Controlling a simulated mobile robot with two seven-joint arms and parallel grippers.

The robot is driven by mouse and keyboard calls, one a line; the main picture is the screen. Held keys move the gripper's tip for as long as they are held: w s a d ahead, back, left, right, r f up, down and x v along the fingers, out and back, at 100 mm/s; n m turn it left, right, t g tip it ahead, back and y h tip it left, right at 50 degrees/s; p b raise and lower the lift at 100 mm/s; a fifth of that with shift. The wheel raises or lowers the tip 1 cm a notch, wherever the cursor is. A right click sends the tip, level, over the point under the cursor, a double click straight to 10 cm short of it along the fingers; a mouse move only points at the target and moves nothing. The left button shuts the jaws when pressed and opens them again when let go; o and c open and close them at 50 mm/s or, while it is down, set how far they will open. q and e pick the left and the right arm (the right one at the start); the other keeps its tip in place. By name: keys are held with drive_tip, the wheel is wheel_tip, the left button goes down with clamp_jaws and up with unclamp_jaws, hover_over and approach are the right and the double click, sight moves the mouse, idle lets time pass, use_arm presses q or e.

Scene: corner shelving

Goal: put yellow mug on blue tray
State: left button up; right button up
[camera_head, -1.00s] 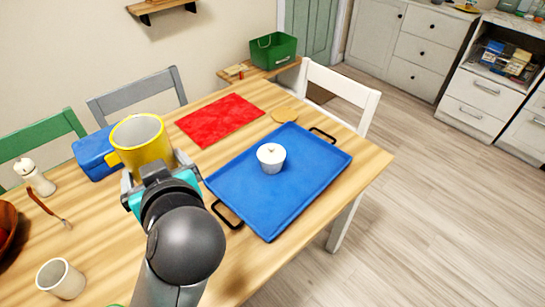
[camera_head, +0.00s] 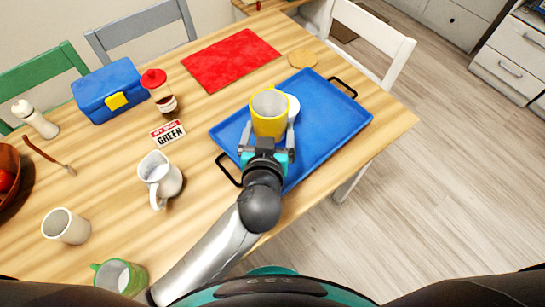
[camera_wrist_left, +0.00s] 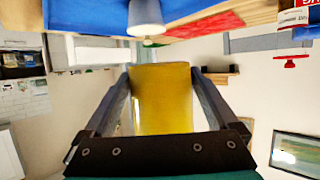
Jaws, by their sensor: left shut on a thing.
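The yellow mug (camera_head: 268,122) is upright between the fingers of my left gripper (camera_head: 267,145), which is shut on it. The mug appears over the left part of the blue tray (camera_head: 335,115), held above its surface. In the left wrist view the mug (camera_wrist_left: 162,98) fills the space between the fingers, and the tray (camera_wrist_left: 85,15) shows at the top edge, apart from the mug. A small white cup (camera_head: 293,108) stands on the tray, partly hidden behind the mug. My right gripper is not in view.
The tray's right half is clear. A red mat (camera_head: 230,58) and a round coaster (camera_head: 302,57) lie behind it. To the left are a blue lunch box (camera_head: 105,88), a red-capped bottle (camera_head: 158,90), a sign (camera_head: 168,134), a white jug (camera_head: 160,178) and a beige cup (camera_head: 66,226).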

use_arm(q)
wheel_tip(320, 180, down, 7)
drive_tip(key=b, duration=0.3)
drive_tip(key=shift+f+b, duration=0.2)
drive_tip(key=shift+b, duration=0.1)
drive_tip(key=shift+f+b, duration=0.55)
drive_tip(key=shift+f, duration=0.3)
wheel_tip(320, 180, down, 3)
drive_tip(key=shift+f+b, duration=0.1)
drive_tip(key=shift+b, duration=1)
drive_tip(key=shift+f, duration=0.15)
drive_tip(key=shift+w, duration=0.1)
drive_tip(key=shift+f, duration=0.55)
drive_tip(key=o, duration=1.3)
drive_tip(key=shift+f, duration=0.1)
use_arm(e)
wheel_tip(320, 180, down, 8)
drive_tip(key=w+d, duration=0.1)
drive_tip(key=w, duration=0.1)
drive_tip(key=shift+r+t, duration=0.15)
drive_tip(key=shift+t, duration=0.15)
